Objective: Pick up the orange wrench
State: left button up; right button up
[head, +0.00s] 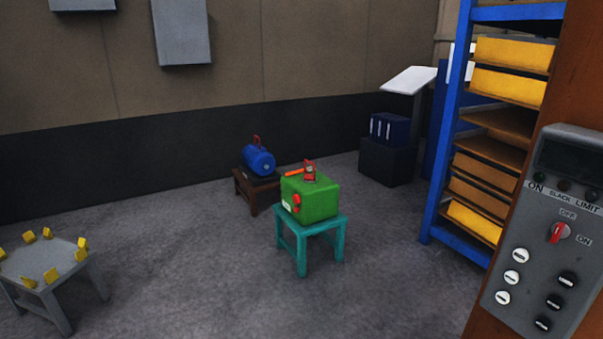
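A small, elongated orange thing (293,172), which may be the orange wrench, shows at the top left edge of a green box (316,200). It is too small to tell its shape. A red upright piece (309,171) stands on top of the box just right of it, and a red knob (296,202) is on the box's front. The green box rests on a teal stool (302,245) in the middle of the floor. Neither of my grippers is in view.
A blue cylinder (259,160) sits on a low brown stand behind the box. A grey table (65,265) with yellow pieces stands at left. A blue shelf rack (440,150) and control panel (549,235) fill the right. Floor before the stool is clear.

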aim_at(308, 168)
jog(key=i+z, duration=0.3)
jog(key=i, duration=2.7)
